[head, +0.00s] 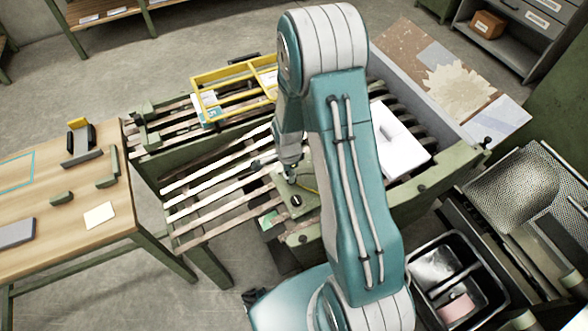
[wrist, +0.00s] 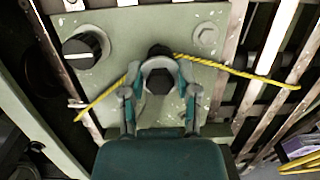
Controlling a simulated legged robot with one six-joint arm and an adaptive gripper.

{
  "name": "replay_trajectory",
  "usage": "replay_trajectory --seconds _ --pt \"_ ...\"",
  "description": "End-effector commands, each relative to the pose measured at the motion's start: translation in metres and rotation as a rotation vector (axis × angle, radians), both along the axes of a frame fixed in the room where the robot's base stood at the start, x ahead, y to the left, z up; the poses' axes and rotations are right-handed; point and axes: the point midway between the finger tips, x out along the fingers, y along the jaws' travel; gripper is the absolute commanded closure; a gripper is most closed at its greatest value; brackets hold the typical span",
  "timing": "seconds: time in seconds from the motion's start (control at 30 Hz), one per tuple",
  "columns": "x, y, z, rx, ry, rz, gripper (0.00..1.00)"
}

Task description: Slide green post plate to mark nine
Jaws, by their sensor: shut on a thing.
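The green post plate (head: 283,204) lies on the slatted frame below my arm in the head view. In the wrist view the green plate (wrist: 118,60) fills the upper middle, with a dark post (wrist: 158,80) standing from it. My gripper (wrist: 160,68) is shut on this post, one teal finger on each side. A black knob with a white line (wrist: 84,48) sits on the plate's left part and a bolt head on its right. A yellow cord (wrist: 235,71) runs out on both sides of the post. My gripper (head: 290,177) is partly hidden in the head view. I cannot read any mark numbers.
Pale slats (head: 205,187) run left of the plate. A yellow frame (head: 233,85) lies at the back and a white block (head: 402,148) to the right. A wooden table (head: 62,205) stands at left, and a black two-part tray (head: 448,268) at lower right.

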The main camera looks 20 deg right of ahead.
Motion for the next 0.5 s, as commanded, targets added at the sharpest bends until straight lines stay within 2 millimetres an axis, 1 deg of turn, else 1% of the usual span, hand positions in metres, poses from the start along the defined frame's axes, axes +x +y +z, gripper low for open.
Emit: replay_trajectory --seconds 0.1,0.13,0.17,0.2,0.5 --pt "0.0011 -0.0013 -0.0003 0.0 -0.003 0.0 1.0" --pt "0.0011 -0.0014 -0.0003 0.0 -0.004 -0.001 0.55" --pt "0.0012 -0.0015 -0.0003 0.0 -0.003 0.0 0.42" --pt "0.0011 -0.0016 -0.0002 0.0 -0.003 -0.001 0.25" --pt "0.0004 -0.001 0.0004 -0.001 -0.002 0.0 0.25"
